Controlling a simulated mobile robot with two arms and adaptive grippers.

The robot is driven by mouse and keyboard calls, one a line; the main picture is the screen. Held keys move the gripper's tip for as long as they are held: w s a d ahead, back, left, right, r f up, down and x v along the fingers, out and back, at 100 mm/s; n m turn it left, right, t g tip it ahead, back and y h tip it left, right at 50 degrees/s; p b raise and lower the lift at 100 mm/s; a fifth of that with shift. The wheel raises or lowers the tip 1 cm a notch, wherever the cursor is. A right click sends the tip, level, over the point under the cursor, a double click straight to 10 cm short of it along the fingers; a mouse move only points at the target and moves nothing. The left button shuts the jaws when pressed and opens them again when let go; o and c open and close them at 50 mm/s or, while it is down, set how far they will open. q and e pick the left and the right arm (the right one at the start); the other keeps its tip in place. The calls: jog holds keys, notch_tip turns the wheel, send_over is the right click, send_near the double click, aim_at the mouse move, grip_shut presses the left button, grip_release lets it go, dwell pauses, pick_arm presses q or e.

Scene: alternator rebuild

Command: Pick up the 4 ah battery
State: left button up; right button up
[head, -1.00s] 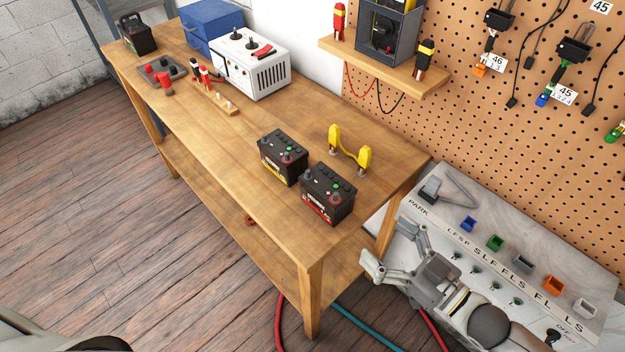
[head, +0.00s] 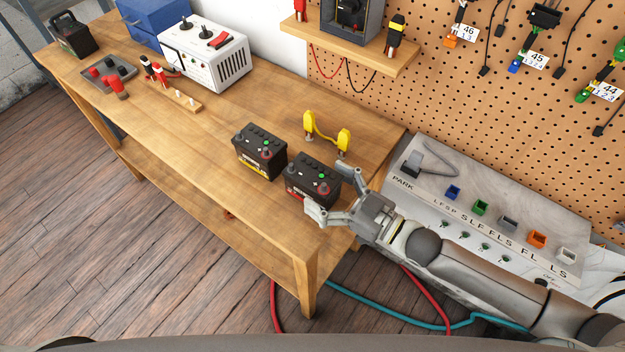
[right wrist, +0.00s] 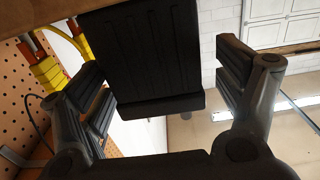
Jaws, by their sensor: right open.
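Two black batteries with green and red details on top stand upright on the wooden workbench (head: 215,150). One battery with a yellow label (head: 260,153) is on the left. The other, with a red label (head: 312,174), is nearer the right end. The labels are too small to read for a 4 ah marking. My right gripper (head: 329,190) is open at the right side of the red-label battery, its fingers spread around that end. In the right wrist view a dark ribbed battery body (right wrist: 145,55) shows between the open fingers; contact cannot be told. My left gripper is not in view.
A white box with knobs (head: 205,58), a tray (head: 108,74) and a dark handled case (head: 71,38) are farther left. The bench front is clear.

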aim_at(312, 176)
jog(key=shift+p+x, duration=0.5)
jog(key=shift+x, duration=1.5)
jog(key=shift+d, duration=0.1)
jog(key=shift+c, duration=0.3)
grip_shut()
jog(key=shift+r, duration=0.35)
jog(key=shift+w, duration=0.15)
